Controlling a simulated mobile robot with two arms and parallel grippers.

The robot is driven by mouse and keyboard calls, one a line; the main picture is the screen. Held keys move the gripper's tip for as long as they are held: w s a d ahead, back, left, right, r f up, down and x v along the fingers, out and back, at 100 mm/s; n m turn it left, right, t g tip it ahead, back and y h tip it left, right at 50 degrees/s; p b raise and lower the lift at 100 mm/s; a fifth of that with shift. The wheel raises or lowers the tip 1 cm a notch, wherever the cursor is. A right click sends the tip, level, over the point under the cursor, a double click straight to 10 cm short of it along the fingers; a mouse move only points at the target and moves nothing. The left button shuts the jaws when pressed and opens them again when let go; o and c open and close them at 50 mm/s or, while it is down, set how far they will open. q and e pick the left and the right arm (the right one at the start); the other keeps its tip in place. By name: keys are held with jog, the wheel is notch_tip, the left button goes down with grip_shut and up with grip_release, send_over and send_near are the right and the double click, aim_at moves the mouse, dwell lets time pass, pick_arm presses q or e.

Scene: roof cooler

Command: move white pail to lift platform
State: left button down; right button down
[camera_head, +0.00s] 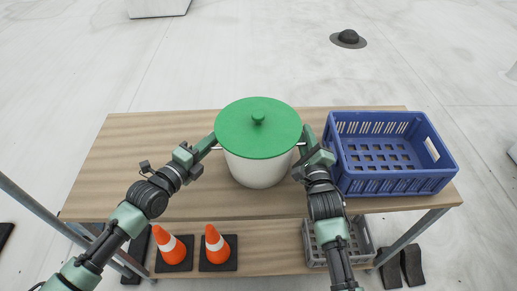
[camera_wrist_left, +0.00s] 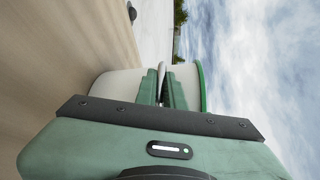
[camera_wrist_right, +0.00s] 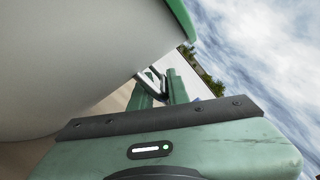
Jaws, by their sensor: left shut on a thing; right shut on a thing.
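The white pail (camera_head: 258,172) with a green lid (camera_head: 243,132) stands upright at the middle of the wooden table; I cannot tell whether its base touches the top. My left gripper (camera_head: 214,146) is shut on the pail's left handle, and the pail's white side (camera_wrist_left: 122,83) shows beside the fingers in the left wrist view. My right gripper (camera_head: 303,142) is shut on the pail's right handle (camera_wrist_right: 151,82); the pail's wall (camera_wrist_right: 80,60) fills the left of the right wrist view. No lift platform can be made out.
A blue crate (camera_head: 390,185) stands close to the right of the pail on the table (camera_head: 135,165). The left of the tabletop is clear. On the lower shelf are two orange cones (camera_head: 168,246) and a grey crate (camera_head: 313,250). A dark roof vent (camera_head: 348,38) stands beyond.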

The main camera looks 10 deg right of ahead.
pick_arm(q)
jog(key=shift+a+r, duration=0.1)
pick_arm(e)
jog(key=shift+r, duration=0.15)
dwell(0.4)
